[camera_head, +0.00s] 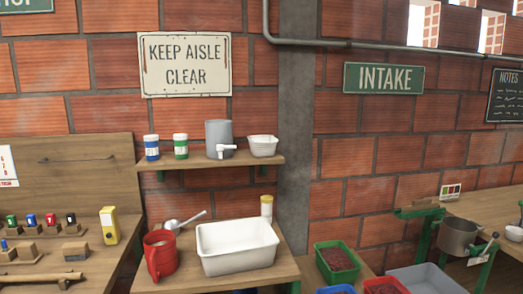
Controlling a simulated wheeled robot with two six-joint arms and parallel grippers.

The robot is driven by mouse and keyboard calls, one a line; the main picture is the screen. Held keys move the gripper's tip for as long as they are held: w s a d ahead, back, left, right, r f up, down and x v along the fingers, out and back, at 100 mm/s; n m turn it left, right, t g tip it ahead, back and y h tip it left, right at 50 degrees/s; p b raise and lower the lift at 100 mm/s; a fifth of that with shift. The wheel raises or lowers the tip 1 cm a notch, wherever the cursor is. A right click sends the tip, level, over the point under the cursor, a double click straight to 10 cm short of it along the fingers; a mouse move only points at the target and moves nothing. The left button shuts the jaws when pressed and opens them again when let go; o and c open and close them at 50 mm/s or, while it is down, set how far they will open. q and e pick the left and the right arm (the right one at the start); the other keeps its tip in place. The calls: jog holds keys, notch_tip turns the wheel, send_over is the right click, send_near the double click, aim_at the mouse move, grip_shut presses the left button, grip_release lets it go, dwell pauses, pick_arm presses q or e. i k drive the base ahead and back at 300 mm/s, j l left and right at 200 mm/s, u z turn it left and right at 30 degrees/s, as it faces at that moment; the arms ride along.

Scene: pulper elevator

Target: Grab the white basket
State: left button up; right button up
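A white rectangular basin, the larger of two white open containers and a likely match for the white basket (237,262), sits upright on a wooden table in the lower middle of the head view. It looks empty. A smaller white tub (263,146) stands on the wall shelf above it. I cannot tell for certain which of the two is called the basket. Neither of my grippers shows in this view.
A red jug (160,255) and a white scoop (183,221) are left of the basin; a yellowish jar (267,207) stands behind it. The shelf (212,162) overhangs behind. Green (337,261) and grey (428,280) bins lie to the right.

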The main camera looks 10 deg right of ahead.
aim_at(260, 146)
jog(key=i, duration=0.3)
jog(key=i+j+z, duration=0.1)
jog(key=i+z, duration=0.2)
jog(key=z, duration=0.15)
jog(key=i+j+z, duration=0.2)
jog(key=z, duration=0.3)
jog(key=i, duration=0.05)
